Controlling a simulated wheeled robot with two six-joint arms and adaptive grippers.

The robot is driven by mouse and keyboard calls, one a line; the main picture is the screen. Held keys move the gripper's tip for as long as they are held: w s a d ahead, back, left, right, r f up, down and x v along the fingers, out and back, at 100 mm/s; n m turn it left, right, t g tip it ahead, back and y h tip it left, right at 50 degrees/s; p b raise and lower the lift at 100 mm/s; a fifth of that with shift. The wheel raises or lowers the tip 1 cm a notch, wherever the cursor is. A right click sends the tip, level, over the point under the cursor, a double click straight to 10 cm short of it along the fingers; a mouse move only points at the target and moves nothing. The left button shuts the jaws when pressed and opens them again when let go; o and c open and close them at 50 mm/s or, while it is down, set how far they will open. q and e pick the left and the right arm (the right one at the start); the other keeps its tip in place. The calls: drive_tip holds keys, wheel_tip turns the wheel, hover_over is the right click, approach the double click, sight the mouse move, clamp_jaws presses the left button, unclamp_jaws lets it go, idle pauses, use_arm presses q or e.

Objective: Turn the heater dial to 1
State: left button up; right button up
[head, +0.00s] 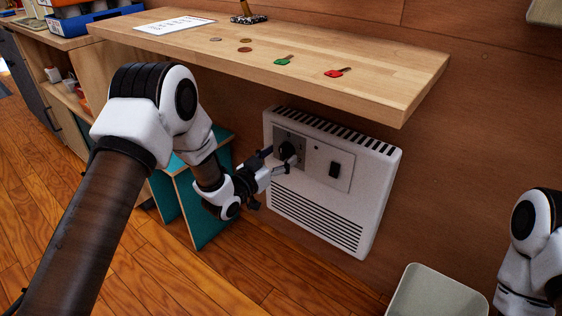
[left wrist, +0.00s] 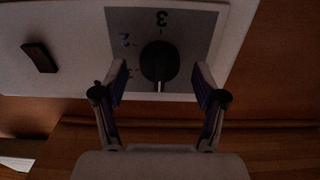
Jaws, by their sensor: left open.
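The white wall heater (head: 315,215) hangs below a wooden shelf. Its round black dial (head: 288,148) sits on a grey panel, partly hidden by my left gripper (head: 276,160). The left wrist view is upside down and shows the dial (left wrist: 159,62) with a 3 above it, a 2 at upper left and what looks like a 1 at lower left. A pale mark on the dial points straight down in that picture, opposite the 3. My left gripper (left wrist: 160,82) is open, with a finger on each side of the dial and gaps visible. My right gripper is not seen, only part of that arm.
A black switch (head: 334,169) is right of the dial. A teal-sided stand (head: 200,205) is left of the heater; a pale bin (head: 435,290) is below right.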

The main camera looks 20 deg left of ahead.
use_arm(q)
drive_tip(key=shift+w+d, duration=0.15)
drive_tip(key=shift+w, duration=0.35)
drive_tip(key=shift+c, duration=0.3)
drive_tip(key=c, duration=1.1)
